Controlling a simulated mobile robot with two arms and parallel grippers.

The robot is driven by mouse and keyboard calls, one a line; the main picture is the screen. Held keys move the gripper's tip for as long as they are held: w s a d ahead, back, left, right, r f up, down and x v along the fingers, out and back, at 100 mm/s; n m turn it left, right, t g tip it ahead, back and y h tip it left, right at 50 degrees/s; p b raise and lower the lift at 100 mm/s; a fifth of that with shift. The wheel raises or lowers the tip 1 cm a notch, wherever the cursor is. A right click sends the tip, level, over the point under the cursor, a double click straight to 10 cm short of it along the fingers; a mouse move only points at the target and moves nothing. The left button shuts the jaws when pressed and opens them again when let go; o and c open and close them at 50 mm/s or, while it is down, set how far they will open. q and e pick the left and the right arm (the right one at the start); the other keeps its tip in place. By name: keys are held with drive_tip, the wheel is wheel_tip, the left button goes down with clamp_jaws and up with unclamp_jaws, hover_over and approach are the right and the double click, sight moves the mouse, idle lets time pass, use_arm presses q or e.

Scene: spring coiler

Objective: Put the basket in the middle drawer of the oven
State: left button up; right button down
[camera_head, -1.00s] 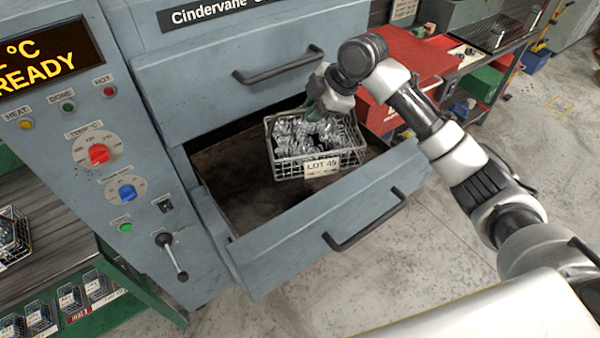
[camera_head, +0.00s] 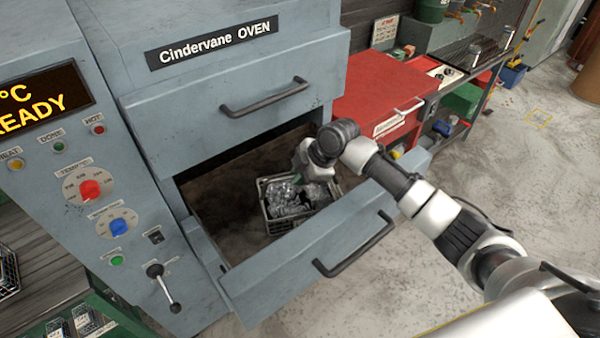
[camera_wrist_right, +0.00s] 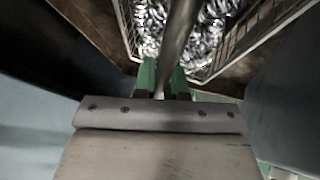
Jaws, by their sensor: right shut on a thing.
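The wire basket (camera_head: 268,222), filled with shiny metal coils, is inside the open lower drawer (camera_head: 330,250) of the grey oven (camera_head: 235,75). In the right wrist view the basket's mesh wall (camera_wrist_right: 240,45) and its coils show just beyond the fingers. My right gripper (camera_wrist_right: 163,80) has green fingertips shut on a metal bar, the basket's handle (camera_wrist_right: 178,40). In the head view my right gripper (camera_head: 300,175) reaches down over the basket and hides part of it. Whether the basket touches the drawer floor is hard to tell. My left gripper is not in view.
A shut drawer with a black handle (camera_head: 263,97) is right above the open one. The oven's control panel (camera_head: 95,200) stands to the left. A red cabinet (camera_head: 385,90) and a workbench are behind on the right. Grey floor (camera_head: 500,150) is clear at right.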

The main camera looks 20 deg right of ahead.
drive_tip(key=shift+r, duration=0.1)
drive_tip(key=c, duration=1.2)
unclamp_jaws()
drive_tip(key=b+v, duration=0.2)
drive_tip(key=v, duration=1)
drive_tip(key=shift+a, duration=0.1)
